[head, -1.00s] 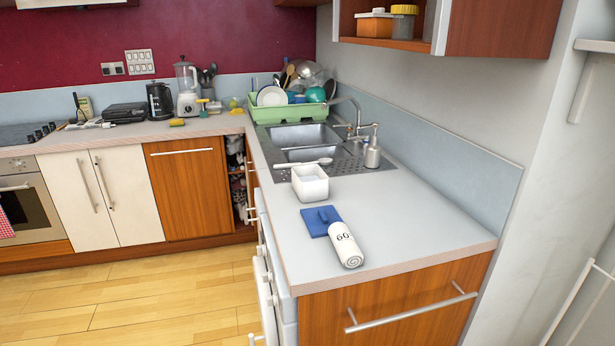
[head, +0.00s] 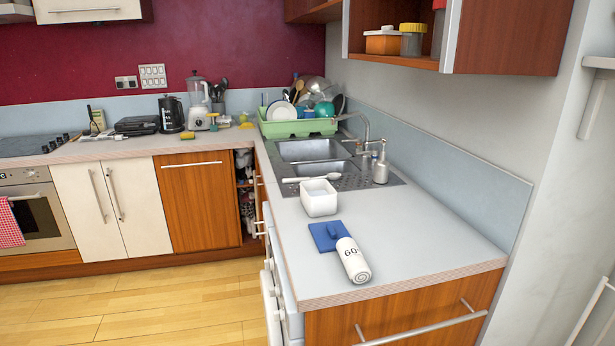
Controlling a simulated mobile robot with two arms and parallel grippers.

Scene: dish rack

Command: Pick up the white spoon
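The white spoon (head: 312,178) lies across the front part of the metal sink unit, just behind a white square container (head: 319,198). Its rounded bowl end points right and its handle points left. Neither of my grippers shows in the head view.
The sink (head: 312,150) has a tap (head: 362,130) and a soap dispenser (head: 381,165) on its right. A green dish rack (head: 298,128) full of dishes stands behind it. A blue cloth (head: 326,236) and a rolled white towel (head: 353,260) lie on the near counter. The counter to the right of them is clear, with a wall beyond. Wall cabinets hang above.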

